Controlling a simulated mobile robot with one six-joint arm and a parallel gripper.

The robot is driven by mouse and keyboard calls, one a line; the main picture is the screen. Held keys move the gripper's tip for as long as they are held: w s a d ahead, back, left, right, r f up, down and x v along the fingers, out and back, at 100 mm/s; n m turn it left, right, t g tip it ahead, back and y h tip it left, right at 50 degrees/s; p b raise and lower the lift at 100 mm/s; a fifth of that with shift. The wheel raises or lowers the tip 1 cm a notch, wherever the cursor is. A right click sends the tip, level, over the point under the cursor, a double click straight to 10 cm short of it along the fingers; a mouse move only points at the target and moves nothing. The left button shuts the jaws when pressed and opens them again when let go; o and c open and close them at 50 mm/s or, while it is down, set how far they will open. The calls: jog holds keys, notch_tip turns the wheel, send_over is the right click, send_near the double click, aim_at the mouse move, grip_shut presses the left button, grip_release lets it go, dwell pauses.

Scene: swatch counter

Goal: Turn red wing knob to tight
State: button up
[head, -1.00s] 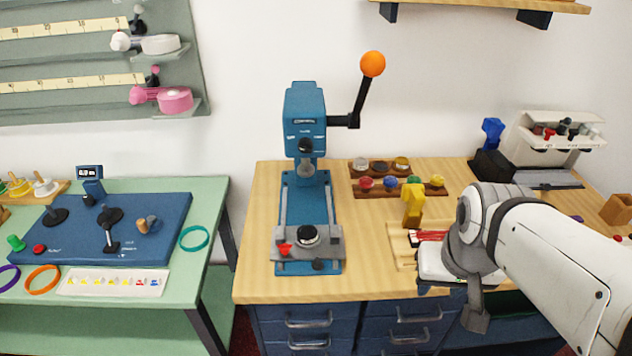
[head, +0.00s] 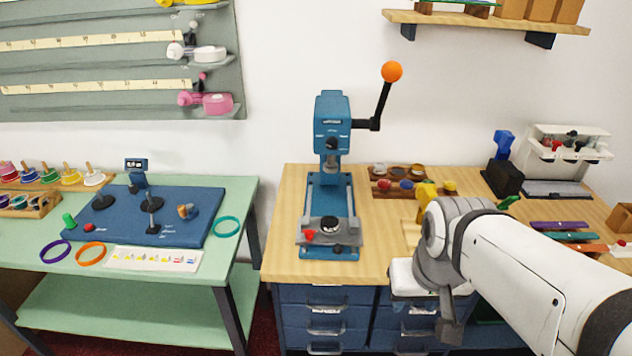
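The red wing knob (head: 310,235) is small and red. It sits at the front left of the grey clamp block on the base of the blue lever press (head: 332,118). The knob's exact angle is too small to read. My gripper (head: 410,282) is at the end of my white arm, over the bench's front edge, right of the press and well apart from the knob. Its fingertips cannot be made out, so its opening is unclear.
The press lever with its orange ball (head: 392,71) sticks up to the right. Coloured knobs in wooden racks (head: 394,195) and a yellow object (head: 427,191) stand right of the press. A green table (head: 175,274) with a blue panel stands left, across a gap.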

jog(key=shift+w+a, duration=0.1)
jog(key=shift+a, duration=0.1)
jog(key=w+a+r+n+g+p, duration=0.1)
jog(key=w+a+r+n, duration=0.2)
jog(key=w, duration=0.4)
jog(key=w+a+n+p, duration=0.1)
jog(key=w+a+n, duration=0.2)
jog(key=w+n, duration=0.3)
jog(key=n+g+p, duration=0.1)
jog(key=n+g, duration=0.1)
jog(key=n, duration=0.7)
send_near(309, 234)
jog(key=shift+w+d+f, duration=0.15)
jog(key=shift+d, duration=0.55)
jog(key=shift+f, duration=0.35)
notch_tip(309, 234, down, 7)
jog(key=shift+r, duration=0.1)
